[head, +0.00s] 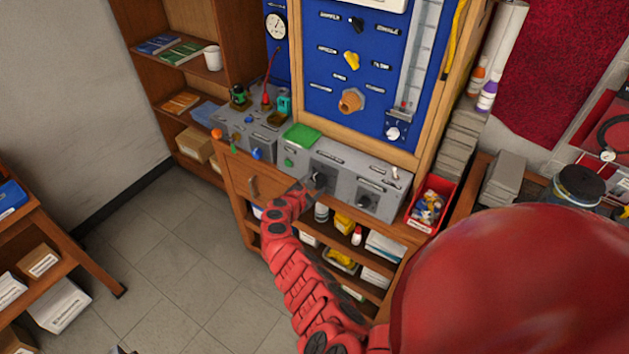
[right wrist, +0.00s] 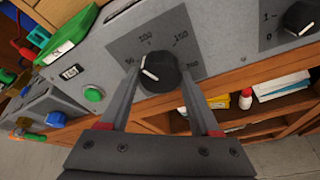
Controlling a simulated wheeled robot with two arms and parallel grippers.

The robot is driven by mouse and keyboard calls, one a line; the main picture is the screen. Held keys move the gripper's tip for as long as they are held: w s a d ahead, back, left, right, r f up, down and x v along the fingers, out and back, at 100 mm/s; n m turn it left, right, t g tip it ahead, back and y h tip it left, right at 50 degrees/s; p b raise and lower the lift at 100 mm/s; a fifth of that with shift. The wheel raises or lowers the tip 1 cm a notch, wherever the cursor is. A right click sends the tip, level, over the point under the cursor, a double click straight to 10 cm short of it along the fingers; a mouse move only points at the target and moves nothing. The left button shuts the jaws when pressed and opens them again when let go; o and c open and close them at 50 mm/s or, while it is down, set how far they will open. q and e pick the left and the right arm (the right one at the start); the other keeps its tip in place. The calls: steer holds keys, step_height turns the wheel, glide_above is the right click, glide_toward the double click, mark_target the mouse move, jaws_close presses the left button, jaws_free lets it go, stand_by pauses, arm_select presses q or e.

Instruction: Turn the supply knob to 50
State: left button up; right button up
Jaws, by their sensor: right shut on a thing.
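The supply knob (right wrist: 158,72) is black and round with a white pointer line, on the front of a grey console. In the right wrist view, a dark square plate behind it carries dial numbers, with 50 at left, 100 and 150 above, and 200 at right. The pointer lies on the knob's left side; its exact reading is unclear. My right gripper (right wrist: 160,80) is shut on the knob, one finger on each side. In the head view the right gripper (head: 314,184) is small at the console front, and my arm covers part of it. My left gripper does not clearly show.
A second black knob (right wrist: 300,18) sits to the right on the console. A green button (right wrist: 94,94) and a green pad (head: 302,137) are to the left. A red bin (head: 431,203) stands at the right end.

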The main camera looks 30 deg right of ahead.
steer(key=shift+a+n+g+b, duration=0.1)
steer(key=shift+n+g+b, duration=0.55)
steer(key=shift+n, duration=2.35)
steer(key=o, duration=1.4)
